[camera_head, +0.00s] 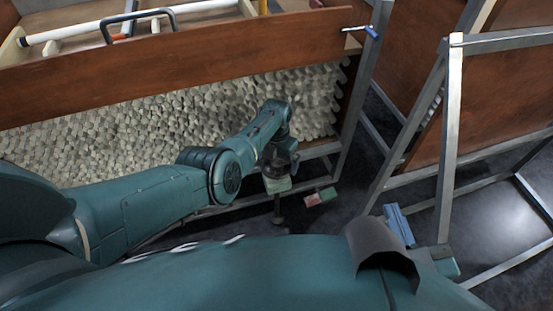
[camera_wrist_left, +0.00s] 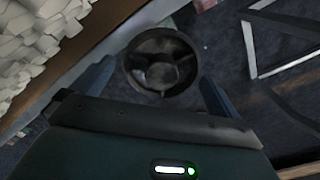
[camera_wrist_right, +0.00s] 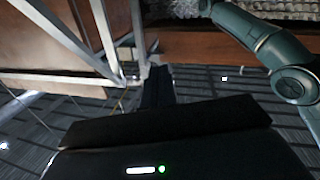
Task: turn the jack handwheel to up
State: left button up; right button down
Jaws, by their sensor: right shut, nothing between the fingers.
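The handwheel (camera_wrist_left: 162,62) is a dark round wheel with a thick rim and spokes inside, seen from above in the left wrist view. My left gripper (camera_wrist_left: 156,78) is open, with one finger on each side of the wheel. I cannot tell whether the fingers touch the rim. In the head view my left gripper (camera_head: 278,190) points down beside the bench frame and hides most of the wheel. The wheel's marking for up is not visible. My right gripper (camera_head: 398,225) is shut and empty, out at the right, apart from the wheel; it shows in the right wrist view (camera_wrist_right: 158,85).
A wooden-sided bed of pale pebble-like pieces (camera_head: 150,125) stands behind my left arm, on a metal frame. A red and green block (camera_head: 320,197) lies near the left gripper. Another metal frame (camera_head: 450,140) with brown panels stands at the right. Dark floor lies between them.

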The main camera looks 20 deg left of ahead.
pick_arm(q)
jog(key=shift+r, duration=0.1)
jog(key=shift+d+r+p, duration=0.1)
jog(key=shift+r+p, duration=0.3)
jog(key=shift+p, duration=0.05)
notch_tip(320, 180, up, 7)
jog(key=p, duration=0.5)
notch_tip(320, 180, up, 4)
jog(key=p, duration=0.2)
send_over(277, 162)
jog(key=shift+s+r, duration=0.1)
jog(key=shift+r, duration=0.5)
pick_arm(e)
jog(key=r+m+g, duration=0.1)
jog(key=s+d+r+m+g+h, duration=0.1)
jog(key=d+r+m+h, duration=0.1)
jog(key=shift+s+d+r+g, duration=0.2)
jog(key=shift+s+d+g, duration=0.05)
jog(key=shift+s+g, duration=0.15)
